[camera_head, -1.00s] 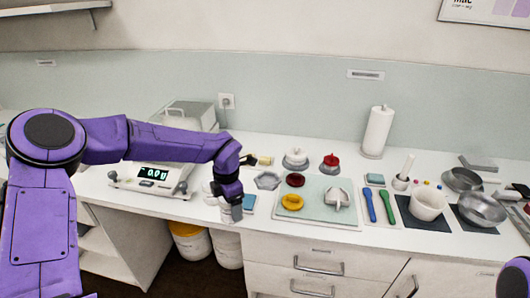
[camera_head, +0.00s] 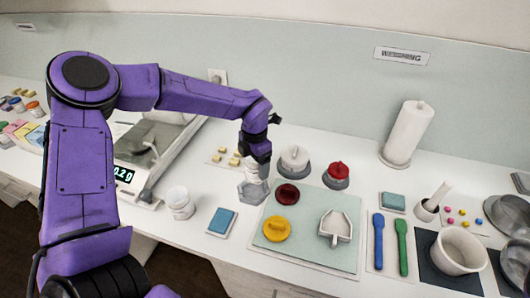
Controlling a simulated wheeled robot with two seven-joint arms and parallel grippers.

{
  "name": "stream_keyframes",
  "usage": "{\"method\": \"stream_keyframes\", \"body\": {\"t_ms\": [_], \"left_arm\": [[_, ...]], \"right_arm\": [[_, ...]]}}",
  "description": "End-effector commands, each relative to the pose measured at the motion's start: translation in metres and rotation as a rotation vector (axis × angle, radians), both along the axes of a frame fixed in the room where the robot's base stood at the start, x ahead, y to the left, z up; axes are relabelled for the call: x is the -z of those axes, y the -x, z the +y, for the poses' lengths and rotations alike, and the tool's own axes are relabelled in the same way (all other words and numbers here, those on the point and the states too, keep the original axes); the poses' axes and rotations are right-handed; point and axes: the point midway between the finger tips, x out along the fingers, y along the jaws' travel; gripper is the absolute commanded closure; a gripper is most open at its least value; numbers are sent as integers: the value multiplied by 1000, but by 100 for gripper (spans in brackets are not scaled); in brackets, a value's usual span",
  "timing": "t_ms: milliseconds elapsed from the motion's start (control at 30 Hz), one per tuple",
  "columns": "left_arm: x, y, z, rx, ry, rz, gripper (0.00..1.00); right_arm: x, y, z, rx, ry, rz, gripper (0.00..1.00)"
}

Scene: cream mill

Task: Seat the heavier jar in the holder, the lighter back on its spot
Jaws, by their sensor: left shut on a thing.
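My left gripper (camera_head: 257,158) points down and is shut on a small white jar (camera_head: 255,174). The gripper partly covers this jar. It is right over the grey hexagonal holder (camera_head: 250,194); I cannot tell whether the jar touches the holder. A second white jar (camera_head: 180,203) stands upright on the counter to the left, apart from the gripper. The scale (camera_head: 146,190) is behind my left arm, its green display partly covered. My right gripper is out of view.
A blue pad (camera_head: 222,221) lies left of the pale mat (camera_head: 315,258), which bears red and yellow lids and a white dish. White and red knobbed pieces (camera_head: 294,158) stand behind. Spatulas, bowls and a paper roll (camera_head: 408,134) are to the right.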

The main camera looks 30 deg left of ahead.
Motion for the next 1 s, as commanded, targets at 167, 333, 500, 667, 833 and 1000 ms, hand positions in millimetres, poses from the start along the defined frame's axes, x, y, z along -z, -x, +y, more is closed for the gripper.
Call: {"method": "stream_keyframes", "body": {"t_ms": [167,333,500,667,833,1000], "left_arm": [[4,10,2,-4,2,-11,55],[21,5,3,-6,2,-5,55],[41,-2,2,-4,1,4,55],[53,-3,2,-4,2,6,55],[57,-3,2,-3,1,5,56],[56,-4,1,-1,0,4,56]], "right_arm": [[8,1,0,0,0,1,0],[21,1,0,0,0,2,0],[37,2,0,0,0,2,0],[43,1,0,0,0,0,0],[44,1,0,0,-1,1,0],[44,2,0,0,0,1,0]]}}
